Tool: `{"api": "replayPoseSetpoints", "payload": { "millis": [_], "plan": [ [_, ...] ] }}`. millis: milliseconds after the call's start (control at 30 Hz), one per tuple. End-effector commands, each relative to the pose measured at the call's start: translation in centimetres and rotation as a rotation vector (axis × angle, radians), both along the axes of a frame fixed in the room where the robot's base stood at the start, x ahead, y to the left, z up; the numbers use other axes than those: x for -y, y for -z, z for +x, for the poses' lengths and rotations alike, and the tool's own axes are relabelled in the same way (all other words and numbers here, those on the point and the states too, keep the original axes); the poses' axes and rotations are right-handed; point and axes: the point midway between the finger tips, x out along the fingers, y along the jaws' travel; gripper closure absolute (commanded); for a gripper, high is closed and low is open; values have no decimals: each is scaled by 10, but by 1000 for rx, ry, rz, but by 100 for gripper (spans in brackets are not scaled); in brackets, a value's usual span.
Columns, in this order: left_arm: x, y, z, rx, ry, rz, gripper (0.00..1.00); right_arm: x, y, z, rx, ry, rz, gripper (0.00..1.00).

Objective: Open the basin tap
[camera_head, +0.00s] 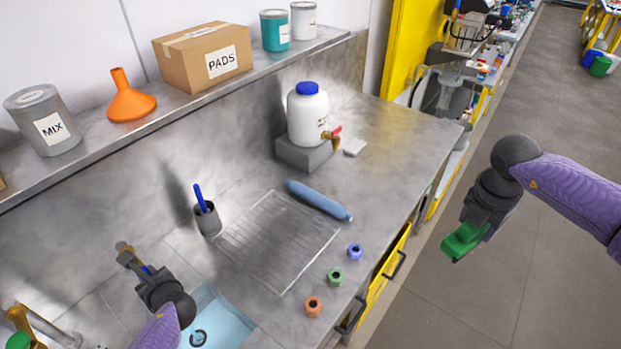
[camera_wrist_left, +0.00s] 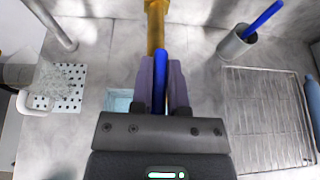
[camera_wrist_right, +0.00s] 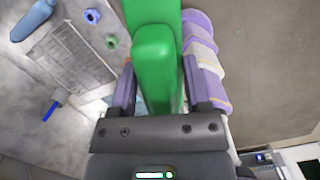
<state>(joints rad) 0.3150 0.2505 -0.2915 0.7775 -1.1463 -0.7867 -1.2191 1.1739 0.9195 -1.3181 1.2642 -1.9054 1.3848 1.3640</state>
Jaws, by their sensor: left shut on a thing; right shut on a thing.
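The basin tap shows a brass body (camera_wrist_left: 155,28) and a blue lever (camera_wrist_left: 158,75) in the left wrist view. In the head view its brass end (camera_head: 124,248) shows at the lower left. My left gripper (camera_head: 146,270) is shut on the blue lever, its fingers on either side of it. Part of the light blue basin (camera_head: 228,312) shows right of my left gripper; my arm hides some of it. My right gripper (camera_head: 470,230) is shut on a green block-like thing (camera_wrist_right: 155,60) and holds it over the floor, right of the counter. I see no water flowing.
A second brass tap with a green top (camera_head: 18,338) is at the lower left. A cup with a blue-handled tool (camera_head: 207,218), a wire rack (camera_head: 275,240), a blue bottle (camera_head: 318,200) and coloured nuts (camera_head: 335,277) are on the counter. A white jug (camera_head: 307,115) stands behind.

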Motion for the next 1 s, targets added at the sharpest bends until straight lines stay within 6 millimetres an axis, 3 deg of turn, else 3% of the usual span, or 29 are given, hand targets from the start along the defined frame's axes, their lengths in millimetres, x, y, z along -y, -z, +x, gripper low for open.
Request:
{"api": "replayPoseSetpoints", "payload": {
  "millis": [667,700,867,1000],
  "plan": [
    [0,-1,1,2,-62,1,100,0,2,0,0,0,0,100],
    [0,-1,1,3,-63,0,79,0,2,0,0,0,0,100],
    [0,-1,0,2,-62,1,46,0,2,0,0,0,0,100],
    [0,0,0,1,-62,1,46,0,2,0,0,0,0,100]
  ]
}}
